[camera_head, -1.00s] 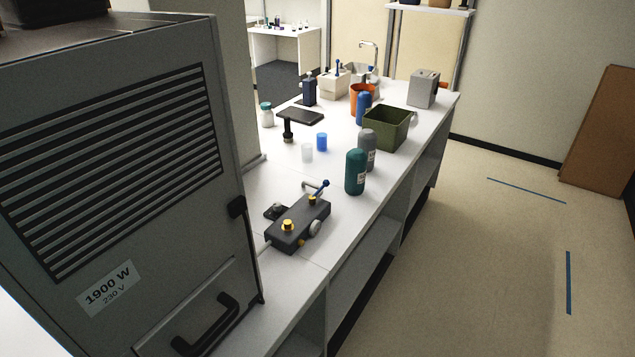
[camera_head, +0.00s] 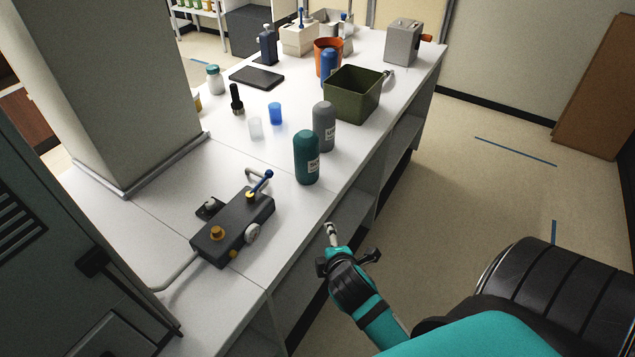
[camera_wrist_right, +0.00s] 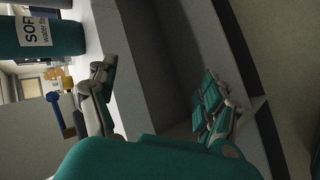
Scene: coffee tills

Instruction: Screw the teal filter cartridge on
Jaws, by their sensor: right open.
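The teal filter cartridge (camera_head: 307,158) stands upright on the white counter near its front edge. Its labelled side fills the upper left of the right wrist view (camera_wrist_right: 62,38). The dark filter head block (camera_head: 232,228) with brass fittings and a blue-handled tap lies on the counter, left of and nearer than the cartridge. My right gripper (camera_head: 332,236) is in front of the counter edge, apart from the cartridge. In the right wrist view its fingers (camera_wrist_right: 155,95) are spread and empty. My left gripper is not in view.
A grey cartridge (camera_head: 324,126) stands right behind the teal one.

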